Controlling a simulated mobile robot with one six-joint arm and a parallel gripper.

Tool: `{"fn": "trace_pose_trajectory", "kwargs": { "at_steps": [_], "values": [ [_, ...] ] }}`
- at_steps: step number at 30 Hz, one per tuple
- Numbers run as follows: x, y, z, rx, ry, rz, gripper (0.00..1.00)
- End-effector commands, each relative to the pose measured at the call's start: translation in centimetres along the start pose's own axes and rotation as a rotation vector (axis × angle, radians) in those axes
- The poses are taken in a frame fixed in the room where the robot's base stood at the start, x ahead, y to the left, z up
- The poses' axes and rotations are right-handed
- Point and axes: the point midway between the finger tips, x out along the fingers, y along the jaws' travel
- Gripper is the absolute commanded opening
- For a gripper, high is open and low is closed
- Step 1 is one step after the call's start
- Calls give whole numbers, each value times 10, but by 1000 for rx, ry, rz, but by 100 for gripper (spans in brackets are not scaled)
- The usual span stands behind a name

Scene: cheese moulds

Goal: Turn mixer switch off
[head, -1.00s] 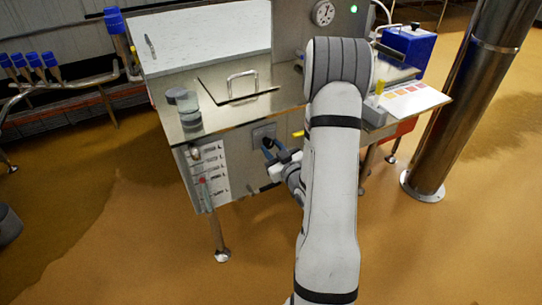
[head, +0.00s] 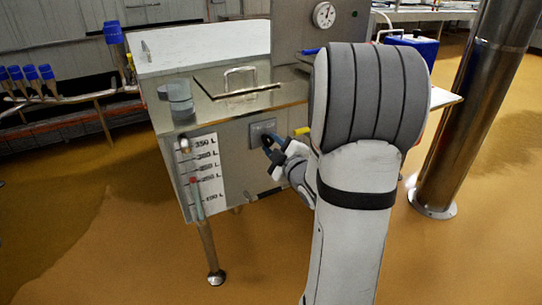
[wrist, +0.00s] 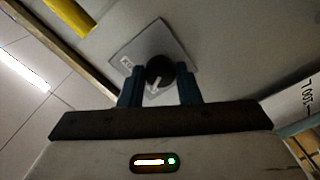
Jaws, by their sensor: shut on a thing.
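The mixer switch is a round black knob (wrist: 158,70) with a pale pointer mark, on a square grey plate (wrist: 178,45) with small lettering, partly hidden. In the head view the plate (head: 262,129) is on the front panel of the steel vat (head: 240,165). My gripper (wrist: 159,76) has its two blue fingers on either side of the knob and is shut on it. In the head view my gripper (head: 271,150) is at the plate's lower right and the knob cannot be made out. The pointer's label cannot be read clearly.
A white litre scale (head: 206,168) with a level tube is left of the switch. A yellow piece (head: 301,131) sticks out to the right of it. A steel column (head: 460,120) stands at the right. The floor in front of the vat is clear.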

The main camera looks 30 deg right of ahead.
Motion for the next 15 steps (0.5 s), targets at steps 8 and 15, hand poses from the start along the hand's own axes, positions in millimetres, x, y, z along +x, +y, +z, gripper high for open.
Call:
{"fn": "trace_pose_trajectory", "kwargs": {
  "at_steps": [8,15],
  "values": [
    [0,-1,0,-61,2,-2,7],
    [0,0,-1,-67,2,-3,7]
  ]
}}
